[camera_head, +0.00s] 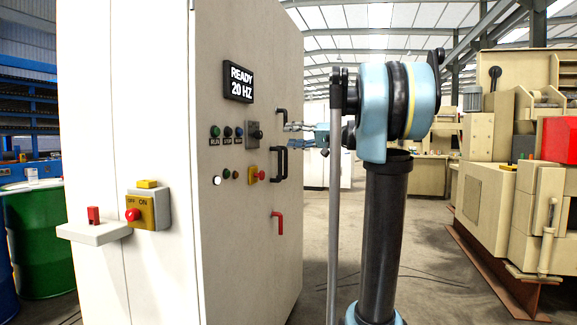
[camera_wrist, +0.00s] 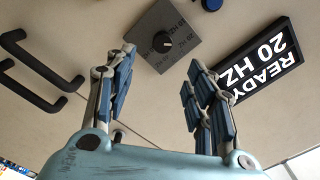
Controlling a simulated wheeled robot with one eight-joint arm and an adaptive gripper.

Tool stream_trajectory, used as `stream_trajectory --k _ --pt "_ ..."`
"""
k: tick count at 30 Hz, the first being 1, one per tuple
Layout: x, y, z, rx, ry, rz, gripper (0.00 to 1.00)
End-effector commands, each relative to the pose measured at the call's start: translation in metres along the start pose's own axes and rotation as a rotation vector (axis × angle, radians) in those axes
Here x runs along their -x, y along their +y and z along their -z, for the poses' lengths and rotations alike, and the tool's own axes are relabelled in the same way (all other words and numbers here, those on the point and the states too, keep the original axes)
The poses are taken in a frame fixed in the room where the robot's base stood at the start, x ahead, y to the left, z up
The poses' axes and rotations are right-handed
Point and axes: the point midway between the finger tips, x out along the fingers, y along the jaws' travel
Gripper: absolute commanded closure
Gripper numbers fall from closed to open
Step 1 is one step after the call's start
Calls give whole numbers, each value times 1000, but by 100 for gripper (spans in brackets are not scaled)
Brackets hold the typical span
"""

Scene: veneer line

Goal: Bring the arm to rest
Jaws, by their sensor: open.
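My gripper (camera_head: 292,134) is in front of the control cabinet (camera_head: 245,225), near the rotary knob and the black handle, with its fingers pointing at the panel. In the wrist view my gripper (camera_wrist: 162,58) has its blue-padded fingers spread apart with nothing between them. The rotary knob on its grey plate (camera_wrist: 163,42) shows beyond the fingertips, and I see no contact with it. My arm is raised beside the cabinet. The display (camera_head: 238,81) reads READY 20 HZ and also shows in the wrist view (camera_wrist: 262,60), upside down.
A green drum (camera_head: 40,240) stands left, beige machinery (camera_head: 500,190) right. Floor between is open.

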Motion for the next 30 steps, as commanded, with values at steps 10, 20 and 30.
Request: stream_trajectory --k 10,20,30 --pt "0 24 -88 -40 -126 -160 50" --pt "42 91 -262 -97 -346 -533 50" --pt "130 168 -413 -99 -499 -945 50"
